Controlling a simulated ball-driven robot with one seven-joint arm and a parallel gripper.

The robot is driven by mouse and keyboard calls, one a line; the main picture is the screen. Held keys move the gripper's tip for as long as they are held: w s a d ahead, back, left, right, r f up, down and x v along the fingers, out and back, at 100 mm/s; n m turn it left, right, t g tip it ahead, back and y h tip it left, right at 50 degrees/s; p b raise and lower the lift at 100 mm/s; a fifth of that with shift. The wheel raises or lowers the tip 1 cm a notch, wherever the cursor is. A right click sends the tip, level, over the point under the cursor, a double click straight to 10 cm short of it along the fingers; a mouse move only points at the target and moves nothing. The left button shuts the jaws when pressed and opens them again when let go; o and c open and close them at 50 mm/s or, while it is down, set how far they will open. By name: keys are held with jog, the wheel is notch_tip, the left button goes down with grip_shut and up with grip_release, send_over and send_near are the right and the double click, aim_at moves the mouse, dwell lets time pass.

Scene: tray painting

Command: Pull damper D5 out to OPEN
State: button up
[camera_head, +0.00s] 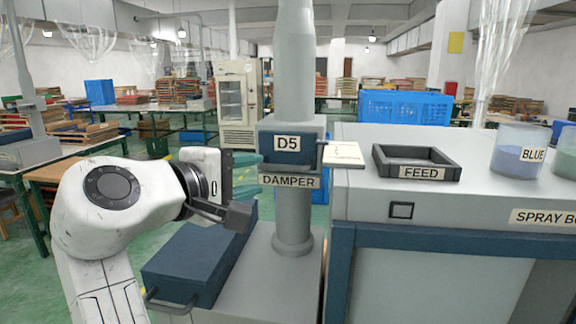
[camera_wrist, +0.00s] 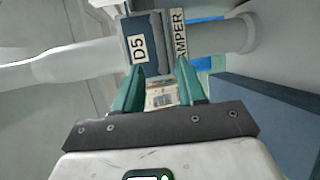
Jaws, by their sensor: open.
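The damper D5 housing (camera_head: 292,160) is a blue-grey box around a vertical grey pipe, with a D5 label above a DAMPER label. A pale plate (camera_head: 343,156) with faint marks sticks out from its right side; I cannot tell whether it is the sliding part. My gripper (camera_head: 250,171) is left of the housing, its teal fingers pointing toward it. In the wrist view the open fingers (camera_wrist: 162,65) are spread before the D5 front (camera_wrist: 145,60), with nothing seen held between them. Whether they touch it cannot be told.
A grey spray booth (camera_head: 430,205) stands to the right, bearing a dark FEED tray (camera_head: 382,166) and a jar labelled BLUE (camera_head: 519,150). A dark blue box (camera_head: 193,260) with a handle lies low beneath my gripper.

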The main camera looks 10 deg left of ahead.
aim_at(280, 170)
jog(key=p+x, duration=0.1)
jog(key=x, duration=0.9)
jog(key=shift+f, duration=0.15)
jog(key=shift+c, duration=0.2)
grip_shut()
